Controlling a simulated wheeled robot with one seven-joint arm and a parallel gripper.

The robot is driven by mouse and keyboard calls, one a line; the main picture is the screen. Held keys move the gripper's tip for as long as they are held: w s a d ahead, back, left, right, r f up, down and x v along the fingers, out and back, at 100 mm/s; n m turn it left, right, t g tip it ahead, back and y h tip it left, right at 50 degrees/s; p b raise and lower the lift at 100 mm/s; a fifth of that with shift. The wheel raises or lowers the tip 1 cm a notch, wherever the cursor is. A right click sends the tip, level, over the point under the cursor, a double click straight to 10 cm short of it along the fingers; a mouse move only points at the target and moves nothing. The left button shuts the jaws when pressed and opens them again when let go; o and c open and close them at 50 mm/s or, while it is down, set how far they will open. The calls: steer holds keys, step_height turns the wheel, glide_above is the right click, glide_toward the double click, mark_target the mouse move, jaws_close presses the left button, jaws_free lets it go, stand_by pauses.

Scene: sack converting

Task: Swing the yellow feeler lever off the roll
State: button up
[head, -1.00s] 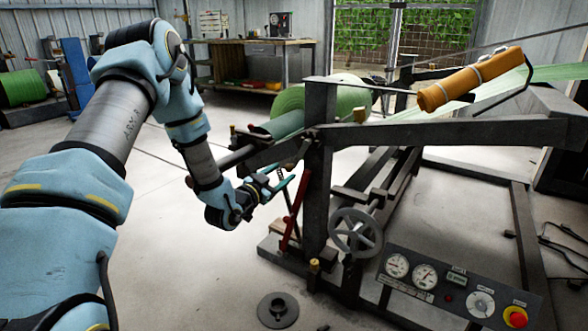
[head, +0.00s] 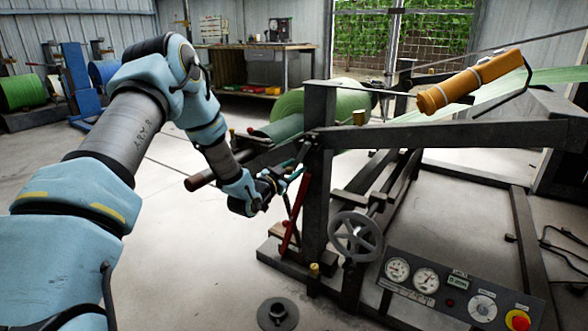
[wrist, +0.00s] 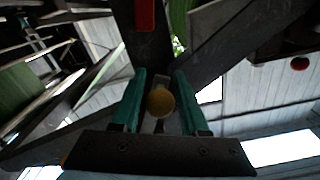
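My gripper (head: 297,171) is beside the dark upright post of the frame, below the near end of the green roll (head: 345,98). In the wrist view its two teal fingers (wrist: 158,78) are apart. A round yellow knob (wrist: 160,102) shows between them, with a little gap on each side; I cannot tell whether it is the feeler lever's end. In the head view the fingers and arm hide this spot, and no yellow lever against the roll can be made out.
A red lever (head: 292,215) leans beside the post (head: 318,180), just below my gripper. A handwheel (head: 355,237) and a gauge panel (head: 455,290) stand to the right.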

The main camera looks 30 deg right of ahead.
jaws_close()
stand_by(1.1)
